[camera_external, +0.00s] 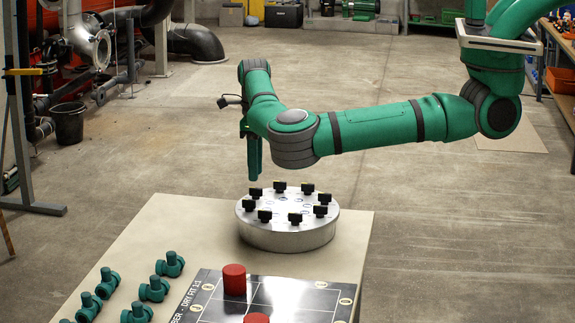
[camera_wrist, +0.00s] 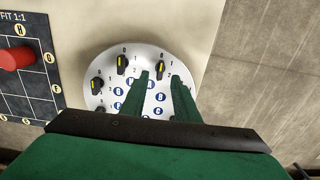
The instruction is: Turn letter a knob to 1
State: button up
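A round silver dial plate (camera_external: 287,237) stands on the beige table and carries a ring of black knobs with yellow marks.
A black marked board (camera_external: 270,296) with red cylinders, one (camera_external: 234,280) standing near its far edge, lies in front of the plate. Several green pipe fittings (camera_external: 154,289) lie on the table's left. The table (camera_external: 165,222) is bare left of the plate.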

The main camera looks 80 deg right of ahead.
aim_at(255, 188)
jog(key=shift+f, duration=2.35)
grip_shut()
